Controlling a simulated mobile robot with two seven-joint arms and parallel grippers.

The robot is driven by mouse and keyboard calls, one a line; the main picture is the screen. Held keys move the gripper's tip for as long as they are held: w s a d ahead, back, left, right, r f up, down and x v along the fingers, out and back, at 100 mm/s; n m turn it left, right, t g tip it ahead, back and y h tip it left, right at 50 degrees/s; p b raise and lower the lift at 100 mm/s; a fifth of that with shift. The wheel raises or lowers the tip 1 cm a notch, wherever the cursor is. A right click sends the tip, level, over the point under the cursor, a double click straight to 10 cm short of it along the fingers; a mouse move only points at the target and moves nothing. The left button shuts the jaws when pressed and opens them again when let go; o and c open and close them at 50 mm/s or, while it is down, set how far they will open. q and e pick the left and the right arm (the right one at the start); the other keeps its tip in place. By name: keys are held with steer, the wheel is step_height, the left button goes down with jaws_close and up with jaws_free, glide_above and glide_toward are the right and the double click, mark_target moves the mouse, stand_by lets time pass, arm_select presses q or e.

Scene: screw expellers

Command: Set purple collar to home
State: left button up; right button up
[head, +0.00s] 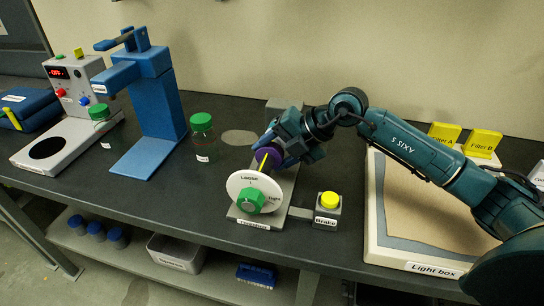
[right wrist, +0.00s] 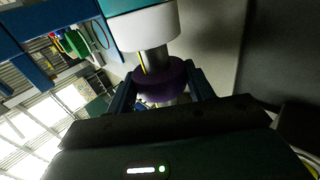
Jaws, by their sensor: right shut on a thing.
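The purple collar (head: 268,157) sits on the shaft of the expeller, behind the white dial disc (head: 240,186) with its green knob (head: 250,201). The disc carries the words "Loose" and "Tight". My right gripper (head: 282,147) reaches in from the right and is shut on the collar. In the right wrist view the purple collar (right wrist: 160,82) lies between the two fingers, below a white cylinder (right wrist: 145,28). A thin yellow mark runs along the shaft by the collar. Any home mark is not readable. My left gripper is not in view.
A brake block with a yellow button (head: 328,200) stands right of the expeller. The light box (head: 376,215) is further right under my right arm. A green-capped jar (head: 202,137) and a blue stand (head: 156,105) are to the left.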

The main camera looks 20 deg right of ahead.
steer(key=o, duration=1.4)
steer(key=shift+s, duration=0.1)
steer(key=shift+b+v, duration=0.45)
steer(key=shift+v, duration=6.15)
steer(key=shift+c, duration=0.6)
